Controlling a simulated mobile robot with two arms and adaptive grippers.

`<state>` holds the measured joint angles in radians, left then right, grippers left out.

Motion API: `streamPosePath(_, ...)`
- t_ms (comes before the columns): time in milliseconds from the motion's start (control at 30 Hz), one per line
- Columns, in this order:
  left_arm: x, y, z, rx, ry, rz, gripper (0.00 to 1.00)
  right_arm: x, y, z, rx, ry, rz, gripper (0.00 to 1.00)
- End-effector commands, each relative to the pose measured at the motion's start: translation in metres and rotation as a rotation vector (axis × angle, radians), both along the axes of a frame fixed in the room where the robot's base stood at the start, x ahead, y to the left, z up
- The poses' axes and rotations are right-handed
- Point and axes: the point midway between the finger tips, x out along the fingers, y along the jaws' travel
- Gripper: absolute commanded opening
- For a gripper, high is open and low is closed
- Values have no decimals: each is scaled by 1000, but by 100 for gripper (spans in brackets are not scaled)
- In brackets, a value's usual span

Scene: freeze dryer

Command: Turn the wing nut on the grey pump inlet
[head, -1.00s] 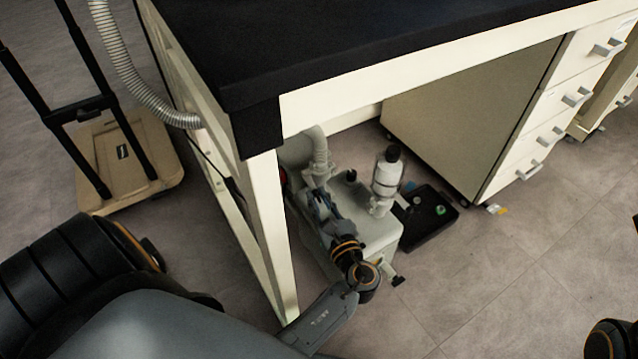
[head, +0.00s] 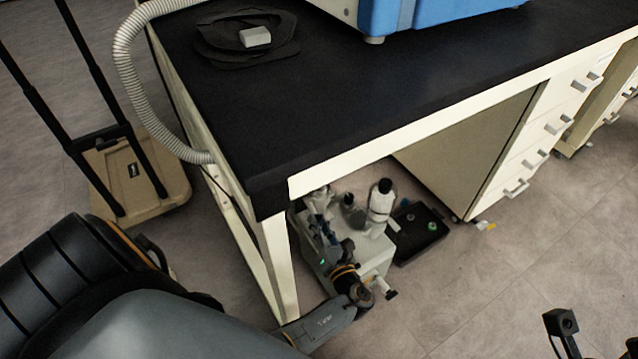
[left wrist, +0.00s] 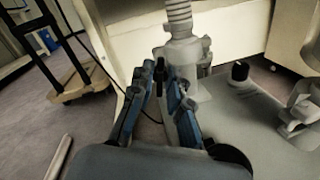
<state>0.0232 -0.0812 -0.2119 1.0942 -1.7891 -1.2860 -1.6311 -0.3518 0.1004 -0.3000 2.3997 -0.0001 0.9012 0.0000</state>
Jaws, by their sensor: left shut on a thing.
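The grey pump (head: 372,258) stands on the floor under the bench corner; its body also shows in the left wrist view (left wrist: 245,105). Its grey inlet fitting (left wrist: 188,52) rises to a ribbed hose (left wrist: 179,12). My left gripper (head: 318,212) reaches in beside the bench leg to the inlet. In the left wrist view its blue fingers (left wrist: 161,70) are shut on a small dark piece at the fitting's left side, which appears to be the wing nut (left wrist: 160,66); the fingertips mostly hide it. A black part of my right arm (head: 562,322) shows at the lower right, and its jaw state is unclear.
The black bench top (head: 330,90) overhangs the pump, and a cream bench leg (head: 279,265) stands close to my left arm. A beige cart (head: 130,178) stands at left.

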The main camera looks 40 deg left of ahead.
Motion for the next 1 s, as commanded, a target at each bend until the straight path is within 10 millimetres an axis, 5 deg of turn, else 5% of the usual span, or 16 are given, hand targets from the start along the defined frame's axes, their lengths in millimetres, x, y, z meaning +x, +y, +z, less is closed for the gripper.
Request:
streamPosePath(567,1,1,1,23,29,0,0,0,0,5,0,0,0,39)
streamPosePath(600,1,1,1,23,29,0,23,0,0,5,0,0,0,39)
streamPosePath(700,1,1,1,23,29,0,40,0,0,5,0,0,1,39)
streamPosePath(1000,0,-1,0,21,31,-1,40,0,0,6,1,-4,-1,39)
